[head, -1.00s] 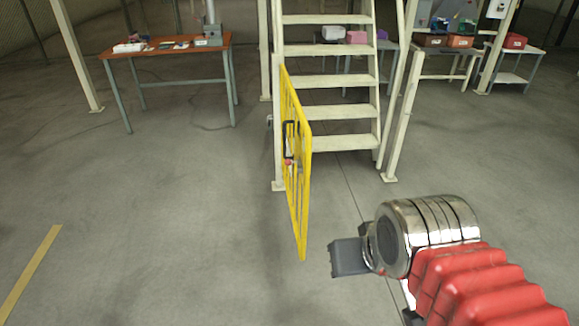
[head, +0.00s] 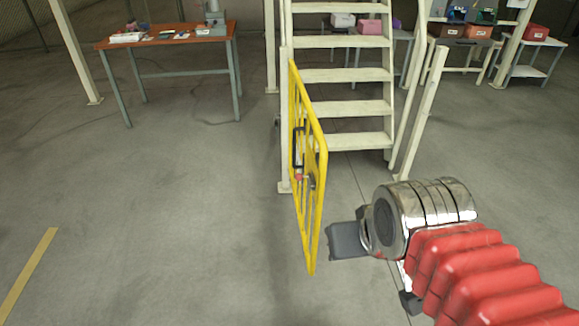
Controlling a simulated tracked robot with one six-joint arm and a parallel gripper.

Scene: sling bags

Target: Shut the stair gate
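The yellow stair gate (head: 318,200) stands open in the head view, swung out from the left post (head: 285,130) at the foot of the cream stairs (head: 345,75). A dark handle (head: 298,147) and a latch-like fitting (head: 311,182) show on it. The right post (head: 418,115) stands free across the opening. My gripper (head: 335,241) is to the right of the gate's free end, low in the picture. Its dark end points left toward the gate; whether it touches the gate is unclear. Its fingers cannot be told apart, so I cannot see whether it is open.
An orange-topped table (head: 165,37) with small items stands at the back left. Grey tables with boxes (head: 478,32) stand at the back right. The floor (head: 170,220) left of the gate is clear, with a yellow line (head: 30,272) at far left.

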